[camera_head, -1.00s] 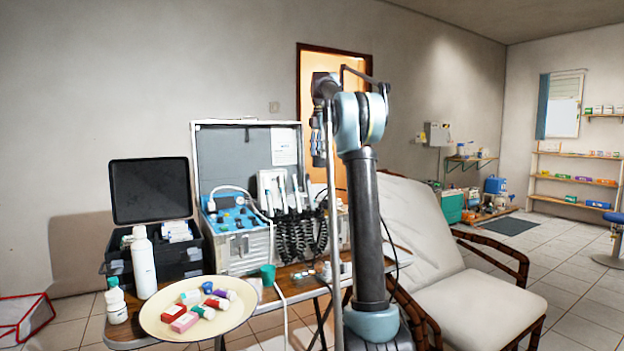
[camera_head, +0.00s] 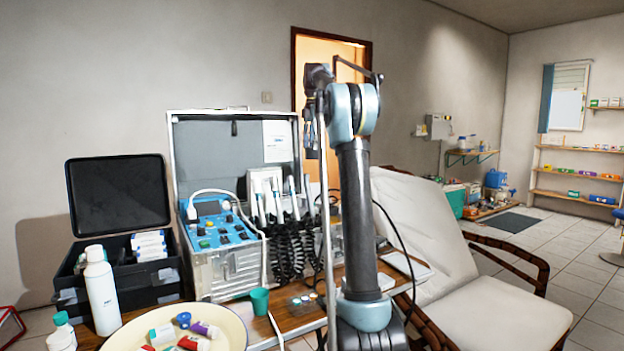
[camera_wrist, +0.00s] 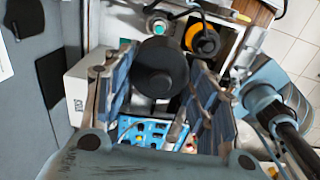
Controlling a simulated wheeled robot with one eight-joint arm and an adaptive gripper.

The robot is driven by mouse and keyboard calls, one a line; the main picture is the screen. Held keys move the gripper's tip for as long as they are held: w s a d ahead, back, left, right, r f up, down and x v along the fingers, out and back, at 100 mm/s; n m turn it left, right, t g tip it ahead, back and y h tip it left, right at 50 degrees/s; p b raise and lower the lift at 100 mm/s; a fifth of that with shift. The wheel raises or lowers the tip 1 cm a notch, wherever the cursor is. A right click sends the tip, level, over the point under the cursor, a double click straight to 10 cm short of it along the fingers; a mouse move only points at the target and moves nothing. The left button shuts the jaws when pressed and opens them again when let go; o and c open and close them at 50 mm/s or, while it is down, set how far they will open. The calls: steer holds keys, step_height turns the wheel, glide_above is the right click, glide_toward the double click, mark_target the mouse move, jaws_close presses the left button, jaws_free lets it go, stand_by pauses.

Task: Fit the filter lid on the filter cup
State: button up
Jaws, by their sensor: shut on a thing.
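In the wrist view my gripper (camera_wrist: 160,88) is shut on a dark round piece with a raised centre, which looks like the filter lid (camera_wrist: 160,66). It is held between the two blue-padded fingers, above the open metal case. Beyond it lie a black round part in an orange ring (camera_wrist: 203,38) and a pale ring with a teal centre (camera_wrist: 159,26). I cannot tell whether either is the filter cup.
The metal case (camera_head: 228,272) has a blue control panel (camera_head: 218,230), upright handpieces and coiled black hoses. A teal cup (camera_head: 260,301), a white bottle (camera_head: 102,292) and a cream tray (camera_head: 235,325) are on the table. A reclining chair (camera_head: 490,300) stands at right.

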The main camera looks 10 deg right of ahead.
steer(key=shift+w+f, duration=0.15)
steer(key=shift+f, duration=4.2)
steer(key=shift+w+f, duration=0.1)
steer(key=shift+f, duration=4.2)
steer(key=shift+d+f, duration=0.1)
steer(key=shift+f, duration=0.5)
steer(key=shift+f, duration=1.2)
steer(key=shift+f, duration=0.15)
steer(key=shift+f, duration=0.5)
steer(key=shift+f, duration=0.2)
steer(key=o, duration=1)
